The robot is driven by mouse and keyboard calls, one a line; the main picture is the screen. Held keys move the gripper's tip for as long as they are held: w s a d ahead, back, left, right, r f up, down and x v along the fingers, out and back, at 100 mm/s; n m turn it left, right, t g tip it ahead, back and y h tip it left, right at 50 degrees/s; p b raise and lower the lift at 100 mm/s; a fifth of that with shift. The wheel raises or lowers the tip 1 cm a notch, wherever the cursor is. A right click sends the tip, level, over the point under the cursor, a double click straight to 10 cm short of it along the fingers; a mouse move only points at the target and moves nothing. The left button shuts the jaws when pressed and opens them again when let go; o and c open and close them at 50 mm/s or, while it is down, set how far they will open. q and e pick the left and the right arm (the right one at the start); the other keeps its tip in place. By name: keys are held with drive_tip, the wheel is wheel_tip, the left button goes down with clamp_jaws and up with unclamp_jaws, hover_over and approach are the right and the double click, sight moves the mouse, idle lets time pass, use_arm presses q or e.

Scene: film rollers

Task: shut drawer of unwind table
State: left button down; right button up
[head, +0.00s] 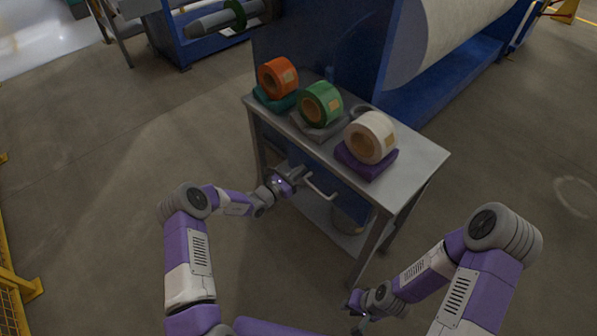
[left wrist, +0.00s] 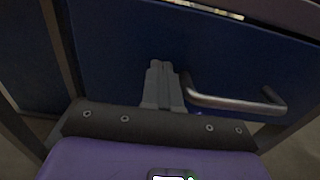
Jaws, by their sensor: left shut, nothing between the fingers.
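The unwind table (head: 415,157) is a grey metal table. Its blue drawer front (left wrist: 120,38) fills much of the left wrist view, with a grey bar handle (left wrist: 235,101) on it. The handle also shows in the head view (head: 322,189). My left gripper (head: 300,174) is shut and empty at the drawer front, just left of the handle. Its fingertips (left wrist: 160,68) point at the blue face; I cannot tell whether they touch it. A narrow gap shows above the drawer front, but how far the drawer stands out is unclear. My right gripper (head: 357,312) is low, right of the table's near leg.
Orange (head: 277,78), green (head: 320,103) and white (head: 370,137) rolls stand on coloured pads on the tabletop. A blue machine (head: 440,100) with a large white roll stands behind the table. The floor left of the table is clear.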

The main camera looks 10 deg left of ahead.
use_arm(q)
drive_tip(key=p+v, duration=0.3)
drive_tip(key=v, duration=1.1)
drive_tip(key=shift+p, duration=0.3)
drive_tip(key=s+d+f+m+g+h, duration=0.1)
drive_tip(key=s+d+f+m+g, duration=0.1)
drive_tip(key=s+d+m+g, duration=0.35)
drive_tip(key=s+d+f+m+g+h, duration=0.1)
drive_tip(key=s+d+f+m+g, duration=0.2)
drive_tip(key=s+d+g, duration=0.4)
drive_tip(key=s+m+g+y+p, duration=0.1)
drive_tip(key=s+m+y, duration=0.7)
drive_tip(key=s+m, duration=0.7)
drive_tip(key=shift+s+f+m+g, duration=0.4)
drive_tip(key=shift+f+m, duration=0.1)
drive_tip(key=shift+m, duration=0.75)
drive_tip(key=shift+a, duration=0.15)
